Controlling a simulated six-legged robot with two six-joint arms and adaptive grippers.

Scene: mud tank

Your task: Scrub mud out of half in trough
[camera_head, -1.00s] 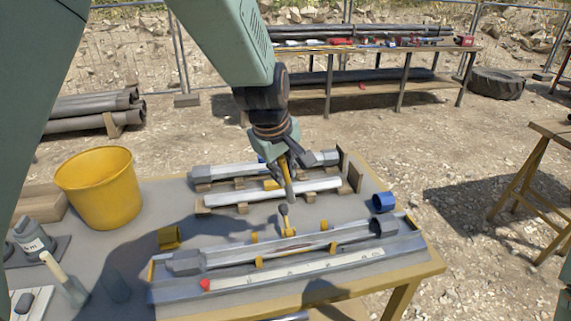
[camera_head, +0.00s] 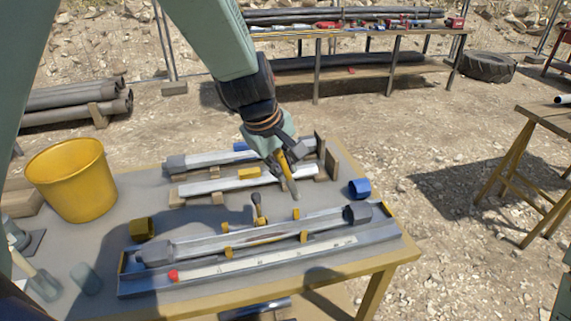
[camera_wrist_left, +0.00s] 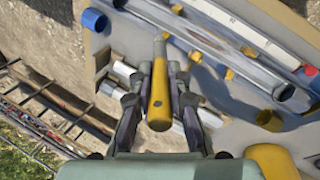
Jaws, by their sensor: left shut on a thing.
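The trough (camera_head: 128,285) lies along the front of the table. A long grey half (camera_head: 210,242) lies in it, with dark angular end pieces and brown mud along its middle. My left gripper (camera_head: 284,162) is shut on a yellow-handled tool (camera_wrist_left: 158,98), held tilted above the table, beyond the right part of the trough. In the left wrist view the handle sits between both fingers. My right gripper is not in view.
Another rack with pale lengths (camera_head: 222,184) lies behind the trough. A small upright tool (camera_head: 257,208) stands between them. A blue ring (camera_head: 359,188) sits at the right, a yellow bucket (camera_head: 72,180) at the left. A dark upright block (camera_head: 331,160) borders the back rack.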

